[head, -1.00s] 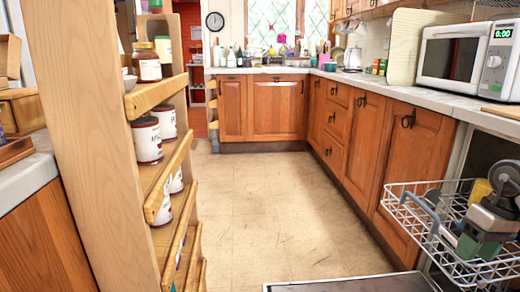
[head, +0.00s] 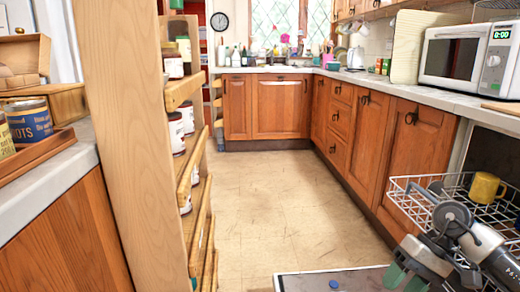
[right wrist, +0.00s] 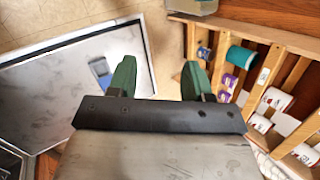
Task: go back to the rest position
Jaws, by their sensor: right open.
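My right gripper (head: 405,279) shows at the lower right of the head view, with green fingertips pointing down. It is in front of the wire dishwasher rack, near the open dishwasher door. In the right wrist view the same gripper (right wrist: 157,78) has its two green fingers wide apart, with nothing between them. My left gripper is not in view.
The lowered dishwasher door (head: 300,283) has a small blue item (head: 334,284) on it. A yellow mug (head: 486,187) is in the white rack (head: 405,190). A wooden shelf (head: 118,140) with cans stands at left. Floor (head: 265,210) between is clear.

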